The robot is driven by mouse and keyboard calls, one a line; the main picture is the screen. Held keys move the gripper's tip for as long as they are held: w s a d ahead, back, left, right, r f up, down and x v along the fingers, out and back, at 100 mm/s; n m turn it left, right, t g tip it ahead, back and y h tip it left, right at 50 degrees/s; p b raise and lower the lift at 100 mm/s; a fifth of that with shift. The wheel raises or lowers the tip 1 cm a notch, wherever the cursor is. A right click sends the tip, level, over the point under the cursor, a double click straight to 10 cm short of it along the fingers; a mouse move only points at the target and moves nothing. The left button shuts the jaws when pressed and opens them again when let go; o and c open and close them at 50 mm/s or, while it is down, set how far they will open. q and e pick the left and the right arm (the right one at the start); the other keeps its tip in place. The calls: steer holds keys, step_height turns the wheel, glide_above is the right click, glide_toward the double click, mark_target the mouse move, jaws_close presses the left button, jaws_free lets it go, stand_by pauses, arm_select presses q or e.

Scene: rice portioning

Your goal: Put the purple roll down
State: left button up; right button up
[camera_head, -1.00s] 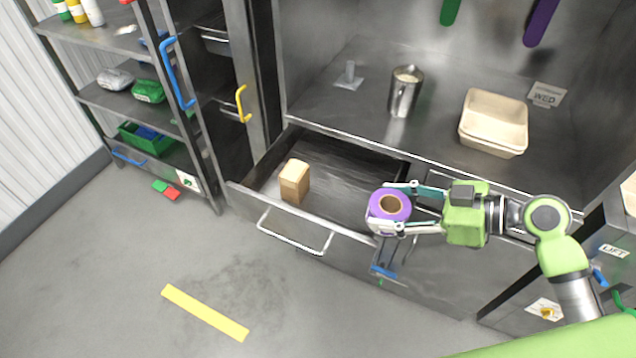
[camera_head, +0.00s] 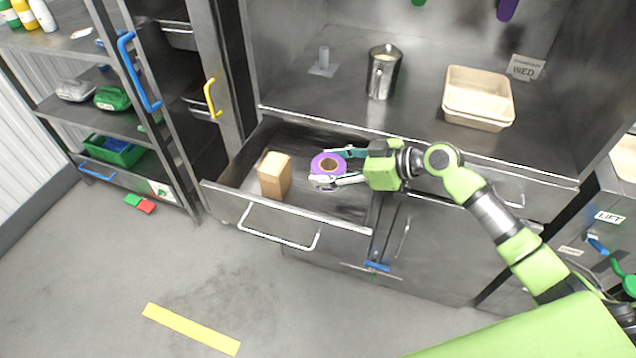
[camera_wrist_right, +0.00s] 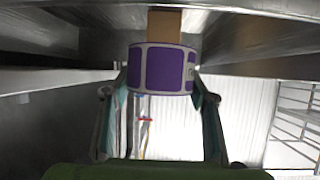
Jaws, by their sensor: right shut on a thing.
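The purple roll (camera_head: 327,161) is a ring with a brown core, over the right part of the open drawer (camera_head: 340,205). My right gripper (camera_head: 336,168) is shut on it, with one finger on each side. In the right wrist view the roll (camera_wrist_right: 163,69) shows its purple and white side between the fingertips of my right gripper (camera_wrist_right: 160,88). I cannot tell whether the roll touches the drawer floor. My left gripper is not in view.
A tan box (camera_head: 274,176) stands in the drawer, just left of the roll. The drawer's front wall and handle (camera_head: 280,240) jut toward me. On the counter above are a metal jug (camera_head: 383,72) and stacked beige trays (camera_head: 478,98).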

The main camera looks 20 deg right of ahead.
mark_target(320, 172)
steer(key=f, duration=0.1)
steer(key=w+a+f, duration=0.1)
steer(key=f+b, duration=0.1)
steer(key=shift+w+a, duration=0.35)
steer(key=shift+a, duration=0.05)
step_height(320, 172, down, 4)
steer(key=shift+w+a+r+b, duration=0.15)
steer(key=shift+r+b, duration=0.05)
steer(key=shift+b, duration=0.65)
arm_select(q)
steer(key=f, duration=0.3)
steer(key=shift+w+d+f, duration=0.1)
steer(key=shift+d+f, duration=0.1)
arm_select(e)
steer(key=shift+r, duration=0.1)
